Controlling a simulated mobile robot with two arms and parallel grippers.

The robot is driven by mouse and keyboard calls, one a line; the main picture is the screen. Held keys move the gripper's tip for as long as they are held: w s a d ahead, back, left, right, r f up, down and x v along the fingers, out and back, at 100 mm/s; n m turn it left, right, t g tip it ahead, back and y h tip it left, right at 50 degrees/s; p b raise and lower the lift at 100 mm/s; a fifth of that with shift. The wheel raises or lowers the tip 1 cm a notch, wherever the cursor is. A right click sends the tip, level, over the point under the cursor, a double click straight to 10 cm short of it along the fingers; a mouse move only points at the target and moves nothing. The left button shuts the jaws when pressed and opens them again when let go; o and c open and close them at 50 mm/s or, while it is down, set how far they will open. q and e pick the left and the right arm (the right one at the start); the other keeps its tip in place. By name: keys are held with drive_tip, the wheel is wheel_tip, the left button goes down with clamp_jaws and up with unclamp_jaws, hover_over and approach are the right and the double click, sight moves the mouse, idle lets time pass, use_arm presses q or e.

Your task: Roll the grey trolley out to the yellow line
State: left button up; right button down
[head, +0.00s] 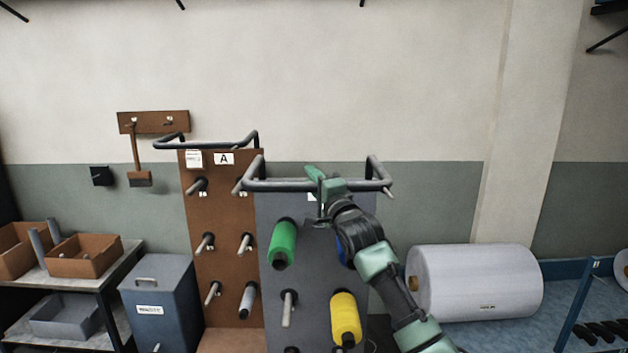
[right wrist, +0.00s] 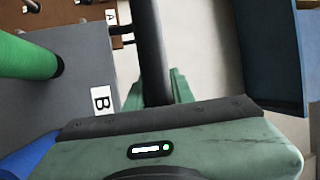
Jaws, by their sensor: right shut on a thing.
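The grey trolley (head: 315,285) stands in the middle of the head view, its upright panel carrying pegs with a green spool (head: 283,242), a yellow spool (head: 345,318) and a blue spool mostly behind my arm. A tubular handle (head: 280,187) runs along its top. My left gripper is out of view. No yellow line shows.
A brown trolley (head: 222,230) marked "A" stands close on the left. A grey bin (head: 160,300) and a shelf with boxes (head: 85,256) are farther left. A large white roll (head: 480,282) lies on the right, near a blue frame (head: 585,285). The wall is behind.

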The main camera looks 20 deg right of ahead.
drive_tip(key=shift+w+d+f, duration=0.2)
drive_tip(key=shift+w+f, duration=0.05)
drive_tip(key=shift+w, duration=0.35)
drive_tip(key=shift+w+d+f, duration=0.15)
drive_tip(key=shift+w+f, duration=0.05)
drive_tip(key=shift+w, duration=0.4)
drive_tip(key=c, duration=1.2)
unclamp_jaws()
drive_tip(key=shift+r, duration=0.2)
drive_tip(key=shift+s, duration=0.2)
